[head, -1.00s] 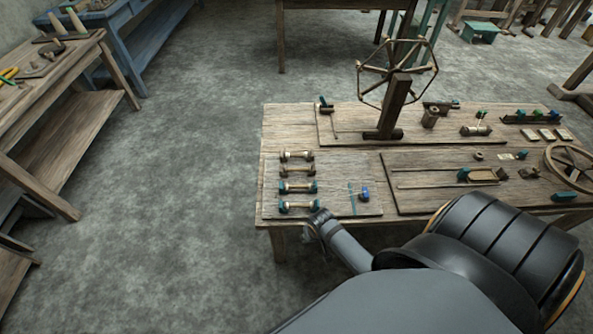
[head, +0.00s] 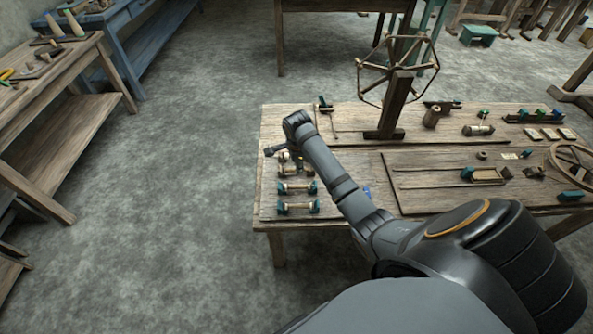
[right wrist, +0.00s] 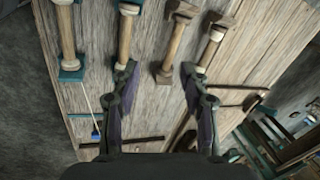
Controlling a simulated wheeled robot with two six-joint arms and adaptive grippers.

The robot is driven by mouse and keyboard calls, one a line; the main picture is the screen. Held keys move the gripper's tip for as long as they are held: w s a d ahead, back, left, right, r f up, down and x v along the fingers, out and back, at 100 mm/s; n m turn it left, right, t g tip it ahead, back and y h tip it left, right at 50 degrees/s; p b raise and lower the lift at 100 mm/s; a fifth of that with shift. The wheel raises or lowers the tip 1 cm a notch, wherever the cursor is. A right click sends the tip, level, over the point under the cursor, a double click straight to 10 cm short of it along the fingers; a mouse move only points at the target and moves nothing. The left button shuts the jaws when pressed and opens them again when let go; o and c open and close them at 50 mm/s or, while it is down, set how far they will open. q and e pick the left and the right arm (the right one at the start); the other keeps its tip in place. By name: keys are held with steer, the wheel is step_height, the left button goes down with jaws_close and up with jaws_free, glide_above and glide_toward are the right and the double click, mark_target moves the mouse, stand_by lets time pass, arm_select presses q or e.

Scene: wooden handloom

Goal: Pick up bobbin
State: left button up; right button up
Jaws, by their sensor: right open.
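Several bobbins lie in a row on a board at the table's left end. In the head view two teal-ended bobbins (head: 298,188) (head: 298,207) show in front, and the brown-ended ones behind are partly hidden by my right gripper (head: 283,152). In the right wrist view my right gripper (right wrist: 159,68) is open and empty. A brown-ended bobbin (right wrist: 175,42) lies ahead between its fingertips, nearer the right one. Another brown-ended bobbin (right wrist: 212,45) is to the right, and teal-ended bobbins (right wrist: 124,35) (right wrist: 67,38) are to the left. My left gripper is not in view.
A wooden skein wheel on a post (head: 393,100) stands behind on the table. A second board with a shuttle (head: 486,174) and small parts lies to the right. A blue spool is partly covered by my arm. Floor left of the table is clear.

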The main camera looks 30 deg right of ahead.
steer(key=w+d+f+m, duration=0.1)
steer(key=w+d+f+m+b, duration=0.1)
steer(key=w+f, duration=0.1)
steer(key=shift+w+f+m, duration=0.1)
steer(key=shift+f+m, duration=0.2)
steer(key=shift+m, duration=0.1)
steer(key=x, duration=0.1)
steer(key=b+x, duration=0.1)
steer(key=x, duration=0.3)
steer(key=shift+a+f+b, duration=0.15)
steer(key=shift+a+b, duration=0.1)
steer(key=shift+b, duration=0.05)
steer(key=c, duration=0.9)
